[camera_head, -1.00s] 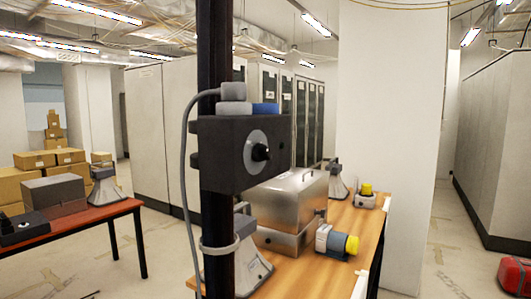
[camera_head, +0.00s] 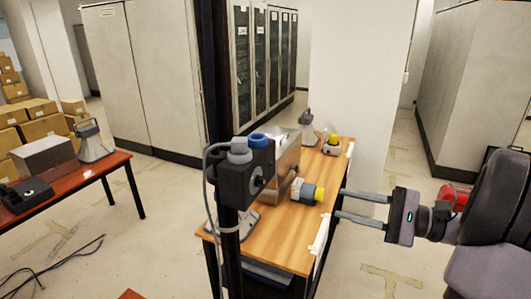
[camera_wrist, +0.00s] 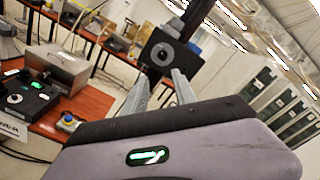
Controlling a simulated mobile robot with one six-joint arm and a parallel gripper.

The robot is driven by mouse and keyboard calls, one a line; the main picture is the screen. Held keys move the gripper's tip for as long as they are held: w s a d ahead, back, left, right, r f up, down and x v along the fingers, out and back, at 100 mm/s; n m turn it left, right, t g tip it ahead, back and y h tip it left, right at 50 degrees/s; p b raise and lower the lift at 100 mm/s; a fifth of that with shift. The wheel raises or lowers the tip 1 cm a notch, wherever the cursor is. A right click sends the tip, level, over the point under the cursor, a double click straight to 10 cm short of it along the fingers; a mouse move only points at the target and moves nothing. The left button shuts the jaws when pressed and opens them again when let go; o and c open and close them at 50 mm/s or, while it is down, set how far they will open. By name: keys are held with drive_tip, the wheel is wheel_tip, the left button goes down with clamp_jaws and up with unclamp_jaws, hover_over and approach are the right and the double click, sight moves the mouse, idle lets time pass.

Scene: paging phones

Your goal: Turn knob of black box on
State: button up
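A black box (camera_head: 234,184) is mounted on a dark upright post, with a grey and a blue connector on top. Its round knob (camera_head: 259,181) faces right in the head view. In the wrist view the same black box (camera_wrist: 180,62) shows with its knob (camera_wrist: 163,53) facing the camera, just beyond my fingertips. My gripper (camera_head: 339,203) is at the right in the head view, fingers apart and pointing left towards the box. It is open and empty, with a clear gap to the knob. The wrist view shows both fingers (camera_wrist: 161,75) spread below the knob.
A wooden table (camera_head: 272,228) behind the post holds a metal case (camera_head: 287,155) and a yellow-capped device (camera_head: 307,192). A red table (camera_head: 95,172) at left holds another black unit (camera_head: 26,196). Cables lie on the floor at lower left. Floor space is clear at right.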

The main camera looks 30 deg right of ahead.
sight(265, 183)
drive_tip(key=p+x, duration=0.1)
drive_tip(key=x, duration=0.5)
drive_tip(key=p+x, duration=0.1)
drive_tip(key=x, duration=0.5)
drive_tip(key=d+p+x, duration=0.1)
drive_tip(key=x, duration=0.5)
drive_tip(key=shift+w+f, duration=0.2)
drive_tip(key=shift+w, duration=0.15)
drive_tip(key=shift+a, duration=0.15)
drive_tip(key=shift+w, duration=0.1)
clamp_jaws()
